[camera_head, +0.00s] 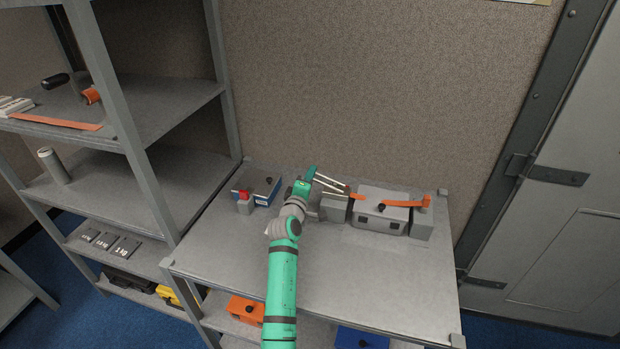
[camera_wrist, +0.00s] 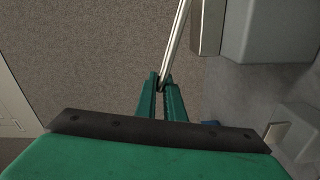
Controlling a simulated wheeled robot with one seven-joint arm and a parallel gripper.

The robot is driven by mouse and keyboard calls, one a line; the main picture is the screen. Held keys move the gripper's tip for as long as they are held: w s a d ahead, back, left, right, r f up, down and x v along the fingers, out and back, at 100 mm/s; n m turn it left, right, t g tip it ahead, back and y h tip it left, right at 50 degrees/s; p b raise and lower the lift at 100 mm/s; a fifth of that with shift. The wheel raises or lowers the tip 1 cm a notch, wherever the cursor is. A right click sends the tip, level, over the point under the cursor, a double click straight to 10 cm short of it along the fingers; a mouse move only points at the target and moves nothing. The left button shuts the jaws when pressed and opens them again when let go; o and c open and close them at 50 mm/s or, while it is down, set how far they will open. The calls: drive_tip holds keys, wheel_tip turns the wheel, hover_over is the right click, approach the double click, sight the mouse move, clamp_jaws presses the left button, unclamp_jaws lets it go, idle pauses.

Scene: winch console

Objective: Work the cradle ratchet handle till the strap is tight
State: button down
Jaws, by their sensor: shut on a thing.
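The ratchet handle (camera_head: 329,184) is a pair of thin pale metal bars reaching out to the left of the cradle. My green gripper (camera_head: 313,172) is shut on its free end. In the wrist view the fingertips (camera_wrist: 161,82) pinch the bar (camera_wrist: 174,42), which runs up out of the picture. The orange strap (camera_head: 390,202) crosses over the grey case (camera_head: 382,218) from the ratchet side to the right block (camera_head: 422,226) of the cradle. I cannot tell how tight the strap is. The left block (camera_head: 334,208) stands beside my wrist.
A blue-sided box (camera_head: 262,189) and a small grey block with a red top (camera_head: 244,204) stand left of my arm. The front of the table (camera_head: 360,285) is clear. A shelf rack (camera_head: 150,180) stands at the left, a grey door (camera_head: 560,190) at the right.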

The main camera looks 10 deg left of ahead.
drive_tip(key=d+r+m, duration=0.8)
drive_tip(key=m, duration=0.3)
drive_tip(key=shift+s+d, duration=0.3)
drive_tip(key=shift+d, duration=0.05)
drive_tip(key=shift+m, duration=0.3)
drive_tip(key=c, duration=1.9)
unclamp_jaws()
drive_tip(key=s, duration=1.1)
drive_tip(key=shift+a, duration=0.4)
